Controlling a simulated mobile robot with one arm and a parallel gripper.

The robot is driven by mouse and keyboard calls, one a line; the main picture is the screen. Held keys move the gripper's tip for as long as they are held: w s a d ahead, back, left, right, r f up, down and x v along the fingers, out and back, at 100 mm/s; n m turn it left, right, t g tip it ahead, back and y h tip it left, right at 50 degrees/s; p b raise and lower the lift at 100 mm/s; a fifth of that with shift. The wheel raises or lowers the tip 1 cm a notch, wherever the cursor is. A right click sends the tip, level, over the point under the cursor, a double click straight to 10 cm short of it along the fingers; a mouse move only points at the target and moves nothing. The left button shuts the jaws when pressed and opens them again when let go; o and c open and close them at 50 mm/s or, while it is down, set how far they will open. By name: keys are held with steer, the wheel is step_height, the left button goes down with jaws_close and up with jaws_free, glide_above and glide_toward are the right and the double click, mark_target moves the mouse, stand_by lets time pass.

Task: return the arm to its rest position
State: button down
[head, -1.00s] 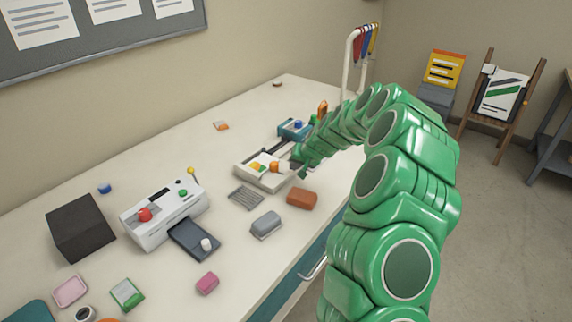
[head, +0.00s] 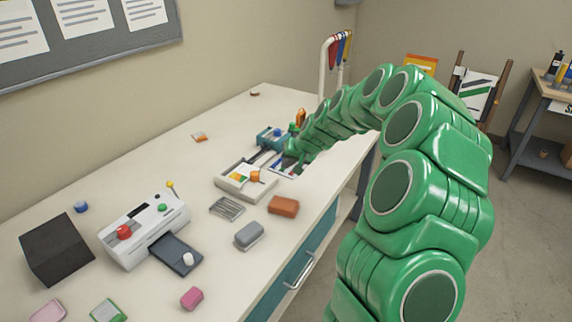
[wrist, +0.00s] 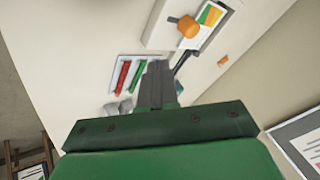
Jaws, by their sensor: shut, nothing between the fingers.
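My green arm reaches from the right side of the head view over the bench. My gripper (head: 286,158) is low over the bench, just right of a cream device (head: 232,189) with an orange knob (head: 255,176). In the wrist view the dark fingers of my gripper (wrist: 157,70) are together, with nothing seen between them. They are beside a pale tray (wrist: 112,80) holding red and green pieces. I cannot tell whether the fingertips touch anything.
On the bench (head: 180,160) are a white machine (head: 128,232), a black box (head: 57,250), a grey block (head: 248,235), a brown block (head: 283,206) and a teal device (head: 270,138). A white rack (head: 325,68) stands behind the arm. The bench's back left is mostly clear.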

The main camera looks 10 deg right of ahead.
steer(key=s+a+r+n+g, duration=0.1)
steer(key=s+a+r, duration=0.2)
steer(key=s, duration=0.4)
steer(key=s+a+r+n+g, duration=0.1)
steer(key=s+a+r, duration=0.2)
steer(key=s, duration=0.4)
steer(key=s+a+r+n+g, duration=0.1)
steer(key=s+a+r+g, duration=0.15)
steer(key=s, duration=0.35)
steer(key=s+d+r+g+h, duration=0.1)
steer(key=s+d+h, duration=0.1)
steer(key=s, duration=1.5)
steer(key=s+d+g+h, duration=0.2)
steer(key=s+d, duration=0.1)
steer(key=s, duration=1.4)
steer(key=shift+r+m, duration=0.3)
steer(key=shift+r, duration=0.05)
steer(key=c, duration=1.8)
jaws_free()
steer(key=shift+d+g, duration=0.1)
steer(key=shift+g, duration=0.15)
steer(key=shift+c, duration=0.2)
